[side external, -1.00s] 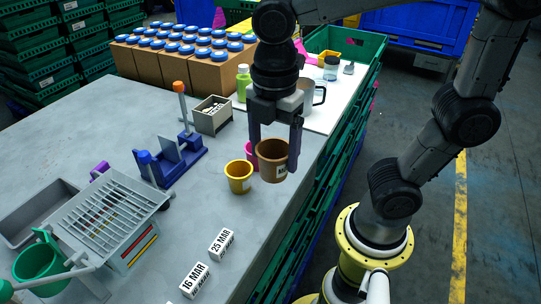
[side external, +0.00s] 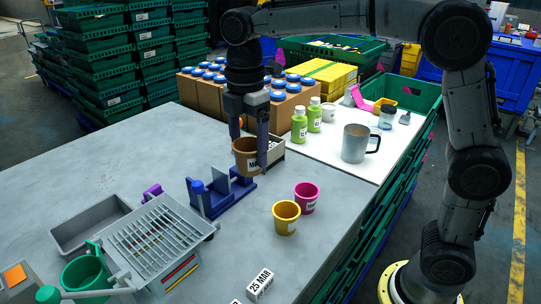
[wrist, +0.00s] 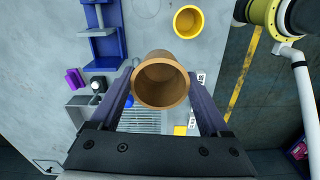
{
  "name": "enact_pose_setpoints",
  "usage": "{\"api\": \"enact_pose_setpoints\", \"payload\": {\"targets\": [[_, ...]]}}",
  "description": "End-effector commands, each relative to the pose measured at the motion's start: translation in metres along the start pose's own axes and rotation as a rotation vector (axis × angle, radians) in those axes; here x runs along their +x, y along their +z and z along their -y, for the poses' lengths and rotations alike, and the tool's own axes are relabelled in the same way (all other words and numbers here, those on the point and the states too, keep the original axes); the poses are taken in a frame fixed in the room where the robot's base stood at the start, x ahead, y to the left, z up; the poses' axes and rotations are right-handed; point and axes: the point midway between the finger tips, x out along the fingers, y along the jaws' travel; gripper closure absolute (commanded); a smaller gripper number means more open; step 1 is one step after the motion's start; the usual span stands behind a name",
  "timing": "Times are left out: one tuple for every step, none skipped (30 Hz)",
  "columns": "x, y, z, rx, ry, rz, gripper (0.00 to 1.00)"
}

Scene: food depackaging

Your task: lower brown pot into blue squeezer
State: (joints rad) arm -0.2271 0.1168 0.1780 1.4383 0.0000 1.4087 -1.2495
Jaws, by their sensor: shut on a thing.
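My gripper (side external: 249,146) is shut on the brown pot (side external: 246,167), with one finger on each side of it. The pot is upright and held above the table. In the wrist view the brown pot (wrist: 161,84) sits between the fingers, open mouth toward the camera. The blue squeezer (side external: 213,200) stands on the table just left of and below the pot in the side view. The pot overlaps the squeezer's right end there, and part of it is hidden. In the wrist view the squeezer (wrist: 103,48) lies up and left of the pot, apart from it.
A yellow pot (side external: 286,224) and a magenta pot (side external: 307,203) stand right of the squeezer. A grey grated rack (side external: 155,235) and grey tray (side external: 88,226) are at left. A metal mug (side external: 354,143) and green bottles (side external: 299,124) stand on a white board behind.

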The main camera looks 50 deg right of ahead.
Motion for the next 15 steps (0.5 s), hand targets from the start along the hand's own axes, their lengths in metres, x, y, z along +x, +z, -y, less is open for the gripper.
{"api": "enact_pose_setpoints", "payload": {"targets": [[0.0,-0.001,-0.01,0.001,0.001,0.0,0.83],[0.001,-0.002,-0.015,0.001,0.0,0.0,0.83],[0.001,-0.002,-0.023,0.001,0.0,0.0,0.83],[0.003,-0.003,-0.028,0.001,0.0,0.0,0.83],[0.004,-0.004,-0.033,0.001,0.0,0.0,0.83],[0.005,-0.004,-0.04,0.001,0.0,0.0,0.83],[0.006,-0.005,-0.046,0.0,0.001,0.0,0.83],[0.007,-0.006,-0.051,0.0,0.0,0.0,0.83],[0.009,-0.007,-0.058,0.001,0.0,0.0,0.83],[0.01,-0.007,-0.063,0.001,-0.001,0.0,0.83],[0.011,-0.008,-0.068,0.001,-0.001,0.0,0.83],[0.013,-0.009,-0.075,0.001,0.0,0.0,0.83],[0.015,-0.009,-0.08,0.001,0.0,0.0,0.83],[0.016,-0.01,-0.086,0.001,0.001,0.0,0.83],[0.018,-0.011,-0.092,0.001,0.002,0.0,0.83]]}}
